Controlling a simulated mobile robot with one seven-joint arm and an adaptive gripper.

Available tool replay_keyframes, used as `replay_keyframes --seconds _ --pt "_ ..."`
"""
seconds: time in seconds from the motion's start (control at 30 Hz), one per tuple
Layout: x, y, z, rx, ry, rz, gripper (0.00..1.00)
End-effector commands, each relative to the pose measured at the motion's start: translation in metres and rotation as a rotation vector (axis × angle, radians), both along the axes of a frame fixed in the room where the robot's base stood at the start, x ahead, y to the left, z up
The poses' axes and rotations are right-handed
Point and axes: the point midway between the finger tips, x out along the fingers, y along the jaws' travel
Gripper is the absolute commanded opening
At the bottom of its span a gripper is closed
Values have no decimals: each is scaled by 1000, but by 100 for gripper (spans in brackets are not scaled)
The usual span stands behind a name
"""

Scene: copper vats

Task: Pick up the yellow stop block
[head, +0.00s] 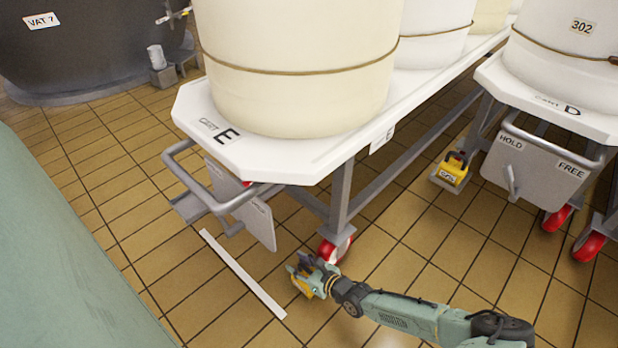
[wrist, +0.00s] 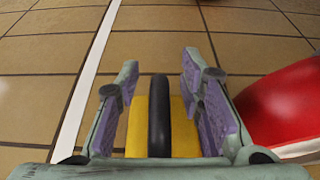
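A yellow stop block (wrist: 183,130) with a black handle (wrist: 159,115) lies between my fingers in the wrist view. My gripper (wrist: 163,95) is open, with one purple-padded finger on each side of the handle and yellow showing in the gaps. In the head view my gripper (head: 305,273) is low at the floor by the front caster of cart E, and a little of the yellow block (head: 301,287) shows there; the rest is hidden by the fingers. A second yellow block (head: 453,170) with a black handle sits on a small grey bracket farther back, between the carts.
Cart E (head: 260,160) carries large cream tubs, and its red caster (head: 336,248) is close beside my gripper; it fills the right of the wrist view (wrist: 285,105). Cart D (head: 560,115) stands at right. A white floor strip (head: 240,275) runs left of my gripper.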

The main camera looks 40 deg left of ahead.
Motion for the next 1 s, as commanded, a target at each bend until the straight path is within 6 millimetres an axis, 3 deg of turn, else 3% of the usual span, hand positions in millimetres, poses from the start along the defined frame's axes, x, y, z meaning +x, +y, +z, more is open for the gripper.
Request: replay_keyframes --seconds 0.2,0.73,1.0 --pt "0 1 0 0 0 0 35" --pt "0 1 0 0 0 0 0" --pt "0 1 0 0 0 0 0"
